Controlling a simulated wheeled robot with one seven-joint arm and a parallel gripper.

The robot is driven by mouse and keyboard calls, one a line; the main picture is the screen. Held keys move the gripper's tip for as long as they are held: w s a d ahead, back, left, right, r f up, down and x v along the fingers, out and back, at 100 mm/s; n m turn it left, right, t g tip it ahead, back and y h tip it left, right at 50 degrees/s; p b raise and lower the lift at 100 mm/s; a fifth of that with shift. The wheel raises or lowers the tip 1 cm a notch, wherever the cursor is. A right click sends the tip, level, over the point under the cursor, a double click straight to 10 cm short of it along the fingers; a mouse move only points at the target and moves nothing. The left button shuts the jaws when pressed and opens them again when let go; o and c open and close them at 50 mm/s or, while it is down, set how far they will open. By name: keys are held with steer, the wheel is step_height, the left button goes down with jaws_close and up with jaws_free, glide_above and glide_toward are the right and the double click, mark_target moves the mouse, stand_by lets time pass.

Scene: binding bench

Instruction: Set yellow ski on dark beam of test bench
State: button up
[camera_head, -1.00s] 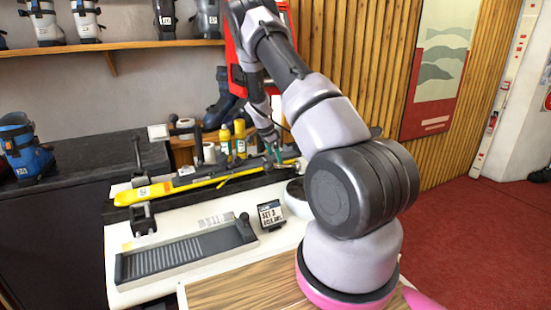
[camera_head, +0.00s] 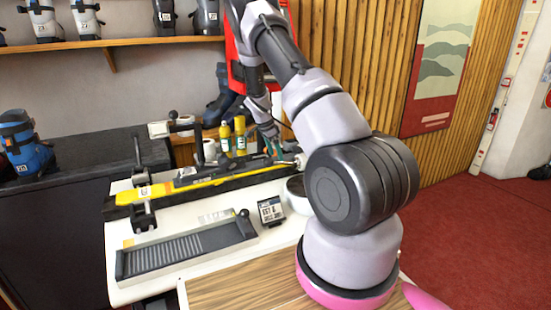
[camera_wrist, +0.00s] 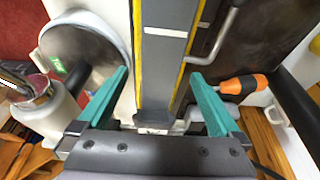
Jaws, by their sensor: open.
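The yellow ski (camera_head: 202,184) lies lengthwise along the dark beam (camera_head: 112,211) of the test bench, its left end near a clamp. In the wrist view the ski (camera_wrist: 167,60) shows a dark grey middle, yellow edges and a white band. My gripper (camera_head: 270,146) is at the right end of the ski. In the wrist view my gripper (camera_wrist: 160,74) is open, its teal fingers spread on either side of the ski and apart from it. Exact contact of ski and beam is partly hidden.
Black clamps (camera_head: 144,214) stand at the beam's left end. Yellow bottles (camera_head: 239,134) stand behind the beam. A grey ridged tray (camera_head: 185,248) and a small sign (camera_head: 271,211) are in front. An orange-handled screwdriver (camera_wrist: 245,87) lies beside the ski in the wrist view.

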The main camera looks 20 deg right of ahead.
steer(key=v, duration=1.2)
steer(key=s+a+r+n+t+y, duration=0.2)
steer(key=s+a+r+n, duration=0.15)
steer(key=s+r, duration=0.5)
steer(key=s+a+r+n+t+y, duration=0.15)
steer(key=s+a+r, duration=0.35)
steer(key=r, duration=0.7)
steer(key=s+a+r+n+t+y, duration=0.1)
steer(key=s+a+r+n, duration=0.2)
steer(key=s, duration=0.8)
steer(key=s+a+r+n+t+y, duration=0.1)
steer(key=s+n, duration=0.4)
steer(key=s, duration=0.7)
steer(key=shift+a+r+t, duration=0.75)
steer(key=shift+a+r, duration=0.25)
steer(key=shift+s+a, duration=0.1)
steer(key=shift+a, duration=0.05)
